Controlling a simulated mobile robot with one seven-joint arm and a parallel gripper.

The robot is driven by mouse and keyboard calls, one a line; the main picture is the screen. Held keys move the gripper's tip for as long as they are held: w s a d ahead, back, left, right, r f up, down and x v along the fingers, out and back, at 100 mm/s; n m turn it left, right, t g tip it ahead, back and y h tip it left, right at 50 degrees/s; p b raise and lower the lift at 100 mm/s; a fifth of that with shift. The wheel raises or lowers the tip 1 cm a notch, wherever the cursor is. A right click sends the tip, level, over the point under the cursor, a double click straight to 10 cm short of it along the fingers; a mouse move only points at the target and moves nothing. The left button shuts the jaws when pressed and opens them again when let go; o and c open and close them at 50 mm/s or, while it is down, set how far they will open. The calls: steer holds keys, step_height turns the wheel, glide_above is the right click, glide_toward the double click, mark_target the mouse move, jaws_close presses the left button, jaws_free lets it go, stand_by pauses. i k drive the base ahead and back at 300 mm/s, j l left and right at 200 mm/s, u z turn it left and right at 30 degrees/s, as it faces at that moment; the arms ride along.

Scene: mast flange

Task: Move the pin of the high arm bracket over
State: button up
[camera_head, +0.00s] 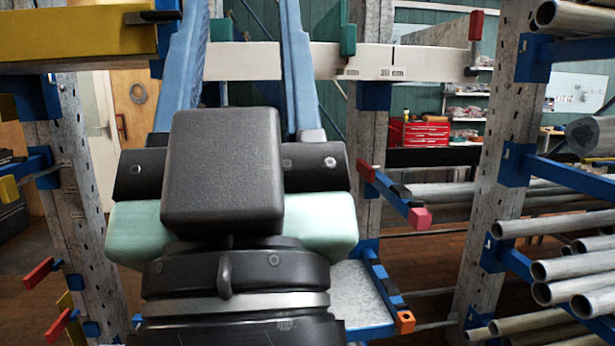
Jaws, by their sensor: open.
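My gripper (240,12) fills the left middle of the head view, with its two long blue fingers spread apart and pointing up and away. The space between the fingers looks empty of any held thing. A pale horizontal rail (430,62) runs behind the fingers and carries small printed marks. A green upright pin (348,28) stands at this rail, right of the right finger. Another green piece (221,30) shows between the fingers. A red-topped upright piece (475,27) stands at the rail's right end. I cannot tell which of these is the bracket's pin. My gripper hides part of the rail.
A yellow beam (80,33) crosses the upper left. Grey perforated uprights (500,170) with blue arms (570,172) stand on the right, holding several metal pipes (560,222). A red-tipped blue arm (398,200) juts out right of my gripper. A red tool chest (418,132) stands behind.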

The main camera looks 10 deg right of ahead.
mark_target(368, 172)
steer(key=i+l+u, duration=0.1)
steer(key=i+l, duration=0.2)
steer(key=i+l+u, duration=0.1)
steer(key=i+l, duration=0.25)
steer(key=i+l+u, duration=0.1)
steer(key=i+l, duration=0.15)
steer(key=l, duration=0.25)
steer(key=i+l+u, duration=0.15)
steer(key=i+l, duration=0.15)
steer(key=l, duration=0.15)
steer(key=i+l+u, duration=0.1)
steer(key=i+l, duration=0.15)
steer(key=l, duration=0.25)
steer(key=i+l, duration=0.1)
steer(key=i, duration=0.2)
